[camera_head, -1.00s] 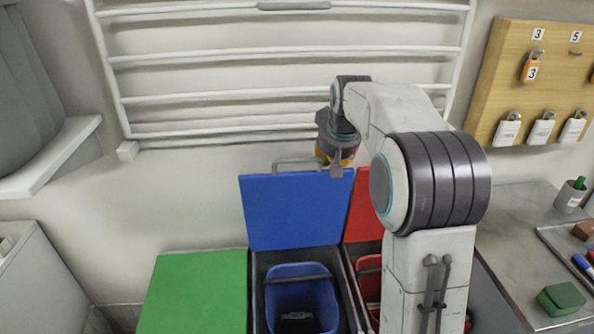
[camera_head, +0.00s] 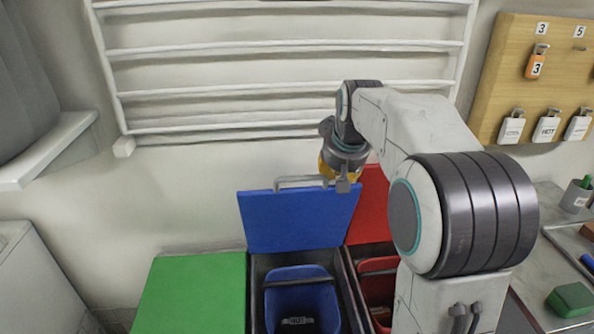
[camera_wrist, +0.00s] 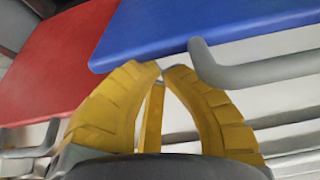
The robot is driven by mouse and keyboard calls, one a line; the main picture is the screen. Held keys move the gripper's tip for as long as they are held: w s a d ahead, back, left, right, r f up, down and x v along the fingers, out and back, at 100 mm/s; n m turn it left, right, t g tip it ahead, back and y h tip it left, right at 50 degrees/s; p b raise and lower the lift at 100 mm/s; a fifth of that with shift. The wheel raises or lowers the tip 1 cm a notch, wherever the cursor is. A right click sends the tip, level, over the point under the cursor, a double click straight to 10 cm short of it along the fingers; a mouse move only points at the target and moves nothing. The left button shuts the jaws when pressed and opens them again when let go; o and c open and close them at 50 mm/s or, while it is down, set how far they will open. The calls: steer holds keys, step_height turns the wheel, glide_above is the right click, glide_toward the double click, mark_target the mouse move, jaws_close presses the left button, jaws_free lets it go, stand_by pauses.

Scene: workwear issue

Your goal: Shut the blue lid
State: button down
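The blue lid (camera_head: 298,221) stands raised over the blue bin (camera_head: 300,296), its upper edge leaning a little toward me. A grey bar handle (camera_head: 300,181) runs along its upper edge. My gripper (camera_head: 331,170), with yellow fingers, is at the right end of this edge, by the handle. In the wrist view the fingertips (camera_wrist: 163,70) come together with nothing between them. The blue lid's edge (camera_wrist: 200,25) is just beyond them, and the handle (camera_wrist: 240,73) lies to their right. Whether the fingers touch the lid is unclear.
The red lid (camera_head: 370,208) stands open on the right, above a red bin (camera_head: 377,283). The green lid (camera_head: 192,292) lies flat on the left. A white rail rack (camera_head: 230,90) is on the wall behind. A counter with a green block (camera_head: 567,300) is at the right.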

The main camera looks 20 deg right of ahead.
steer(key=shift+s+a+f+b, duration=0.15)
steer(key=shift+s+b, duration=0.2)
steer(key=shift+s, duration=0.25)
steer(key=shift+s+a+f+b, duration=0.1)
steer(key=shift+s+b, duration=0.2)
steer(key=shift+s, duration=0.25)
step_height(320, 180, up, 10)
steer(key=p, duration=0.9)
steer(key=shift+r, duration=0.2)
steer(key=shift+w, duration=0.15)
steer(key=s+a+f+g, duration=0.2)
steer(key=s+f+g, duration=0.1)
steer(key=s+f, duration=0.65)
steer(key=s+a+n, duration=0.1)
steer(key=s+a, duration=0.3)
steer(key=s, duration=0.4)
steer(key=s+a+f+n+t+y, duration=0.1)
steer(key=s+a, duration=0.2)
steer(key=s, duration=0.5)
steer(key=shift+s+a+f, duration=0.15)
steer(key=shift+a+f, duration=0.05)
steer(key=shift+a, duration=0.2)
